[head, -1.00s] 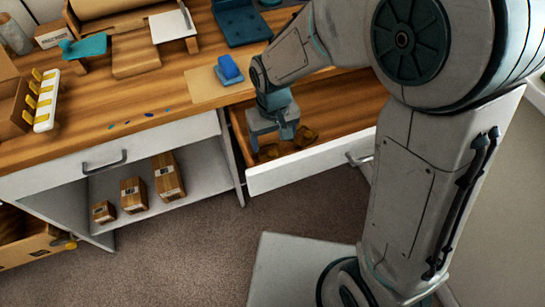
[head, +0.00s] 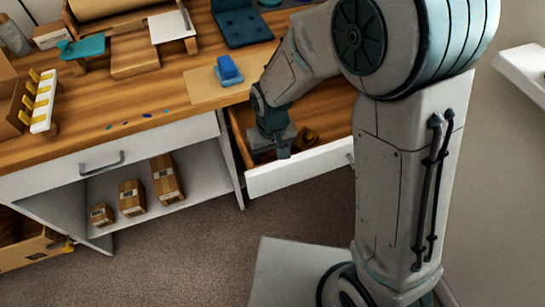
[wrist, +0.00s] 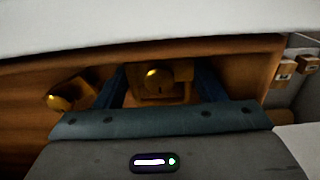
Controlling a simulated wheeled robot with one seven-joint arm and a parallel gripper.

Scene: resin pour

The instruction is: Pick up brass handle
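The open drawer (head: 300,172) holds brass pieces. In the wrist view, one rounded brass handle (wrist: 160,78) lies between the two blue fingers of my gripper (wrist: 160,85). The fingers are apart, with gaps seen on both sides of it. A second brass piece (wrist: 70,96) lies to the left, outside the fingers. In the head view, my gripper (head: 275,150) reaches down inside the drawer. A brass piece (head: 307,137) shows to its right; the handle between the fingers is hidden there by my gripper and the drawer front.
The drawer's walls stand close around my gripper. Above it, the worktop (head: 150,110) carries a blue block (head: 229,72) on a board and a white rack with yellow clips (head: 42,100). Cardboard boxes (head: 167,178) stand on the shelf below left.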

